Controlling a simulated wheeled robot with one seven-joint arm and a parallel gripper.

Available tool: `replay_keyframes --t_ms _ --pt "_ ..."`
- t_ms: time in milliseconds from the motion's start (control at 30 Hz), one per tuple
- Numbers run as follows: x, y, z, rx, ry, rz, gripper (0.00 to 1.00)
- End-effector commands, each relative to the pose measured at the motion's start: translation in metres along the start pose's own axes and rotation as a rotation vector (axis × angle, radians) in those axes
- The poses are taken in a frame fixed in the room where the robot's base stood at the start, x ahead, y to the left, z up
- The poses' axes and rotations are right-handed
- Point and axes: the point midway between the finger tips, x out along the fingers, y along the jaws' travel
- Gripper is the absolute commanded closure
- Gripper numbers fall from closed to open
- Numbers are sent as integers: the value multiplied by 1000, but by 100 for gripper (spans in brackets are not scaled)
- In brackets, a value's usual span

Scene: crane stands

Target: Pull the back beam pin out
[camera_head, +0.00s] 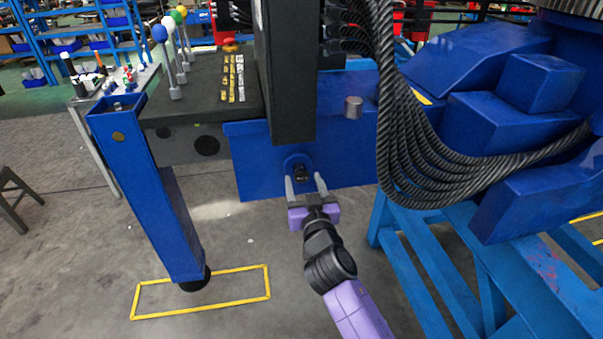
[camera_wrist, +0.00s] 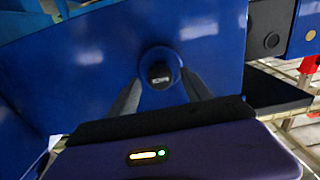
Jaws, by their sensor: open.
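A dark round pin (camera_head: 300,172) sits in a round blue boss on the face of the blue beam (camera_head: 255,165). In the wrist view the pin's dark end (camera_wrist: 160,74) shows near the middle of the blue beam face (camera_wrist: 90,65). I cannot tell from a label whether this is the back beam pin. My gripper (camera_head: 305,184) is open, with its two grey fingers pointing at the beam. In the wrist view the fingers of my gripper (camera_wrist: 160,93) stand left and right of the pin, apart from it. Nothing is held. The pin's inner length is hidden in the beam.
A blue outrigger leg (camera_head: 168,200) stands at left above a yellow floor outline (camera_head: 200,307). Black hoses (camera_head: 425,165) hang at right beside a blue frame (camera_head: 420,250). Levers with coloured knobs (camera_head: 170,35) stand at upper left.

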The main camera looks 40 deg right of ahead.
Motion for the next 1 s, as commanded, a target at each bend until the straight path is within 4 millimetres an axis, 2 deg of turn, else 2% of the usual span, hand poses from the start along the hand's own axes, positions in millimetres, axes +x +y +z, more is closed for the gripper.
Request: replay_keyframes --t_ms 33,200,567,833,867,1000 --pt "8 1 -3 0 1 1 43" --pt "24 0 -1 1 0 0 43" --pt "29 0 0 0 0 -1 43" --pt "29 0 0 0 0 -1 96" --pt "29 0 0 0 0 -1 100" --pt "29 0 0 0 0 -1 100"
